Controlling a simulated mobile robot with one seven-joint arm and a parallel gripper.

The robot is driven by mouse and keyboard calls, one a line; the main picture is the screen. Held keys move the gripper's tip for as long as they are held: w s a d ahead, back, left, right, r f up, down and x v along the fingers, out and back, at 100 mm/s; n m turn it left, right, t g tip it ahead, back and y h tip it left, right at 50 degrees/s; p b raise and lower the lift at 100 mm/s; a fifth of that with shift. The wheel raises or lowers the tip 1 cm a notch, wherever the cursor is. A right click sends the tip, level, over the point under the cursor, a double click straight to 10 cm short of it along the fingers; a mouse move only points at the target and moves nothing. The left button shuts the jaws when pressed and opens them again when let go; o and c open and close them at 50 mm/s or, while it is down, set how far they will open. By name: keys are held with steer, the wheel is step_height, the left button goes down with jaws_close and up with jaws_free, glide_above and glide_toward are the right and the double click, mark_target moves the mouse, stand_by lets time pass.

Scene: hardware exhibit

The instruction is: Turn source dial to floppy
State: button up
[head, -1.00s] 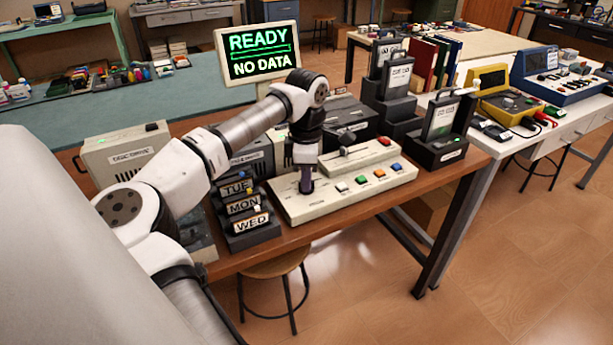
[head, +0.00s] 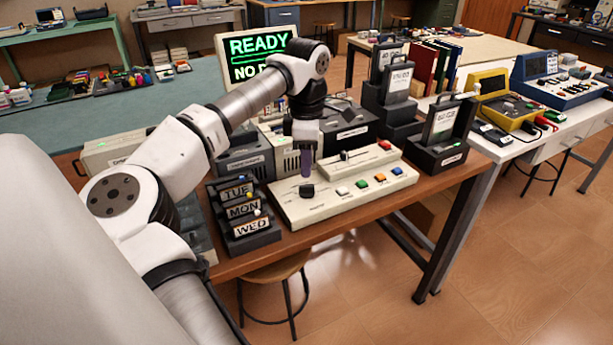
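The source dial is a small black knob (head: 306,190) on the left part of the cream control panel (head: 345,201) on the wooden table. Small labels around it are too tiny to read. My gripper (head: 305,172) points down above and slightly behind the dial, apart from it. Its purple-grey fingers overlap in this view, so their opening does not show. Nothing is seen held in it. The display (head: 250,57) reads READY in green, with NO D visible below it; my arm covers the rest.
The panel also has a slider (head: 345,155) and several coloured buttons (head: 380,176). A black TUE/MON/WED block (head: 241,211) stands left of the panel. Grey drive boxes (head: 244,160) stand behind. A black cartridge holder (head: 438,152) stands to the right.

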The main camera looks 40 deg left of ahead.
mark_target(306, 185)
step_height(306, 185, up, 8)
steer(key=shift+f, duration=0.1)
stand_by(0.6)
